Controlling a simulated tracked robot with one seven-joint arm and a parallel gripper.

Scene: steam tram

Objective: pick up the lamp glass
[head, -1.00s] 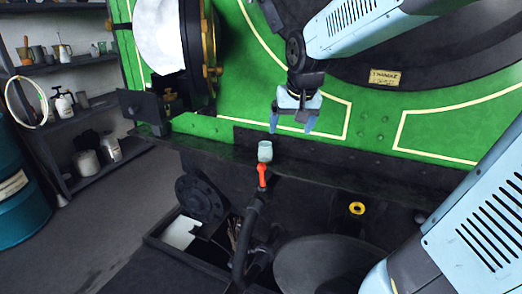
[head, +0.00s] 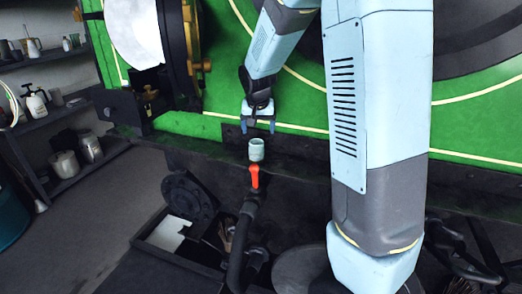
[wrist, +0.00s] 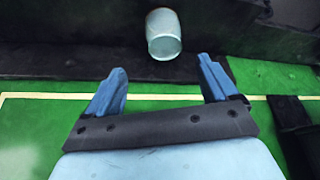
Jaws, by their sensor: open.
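The lamp glass (head: 256,150) is a small pale blue-grey cup-like cylinder on the dark ledge in front of the green tram side. In the wrist view the lamp glass (wrist: 163,35) shows at the top, just beyond my fingertips and roughly centred between them. My gripper (head: 258,127) is just above and behind it in the head view. In the wrist view my gripper (wrist: 158,72) has its two blue fingers spread apart with nothing between them. I see no contact with the glass.
A red-handled valve (head: 254,178) on a black pipe stands just in front of the glass. The green tram side (head: 300,147) rises close behind the ledge. A dark round flange (head: 186,198) sits lower left. Shelves with cans (head: 65,163) stand at the far left.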

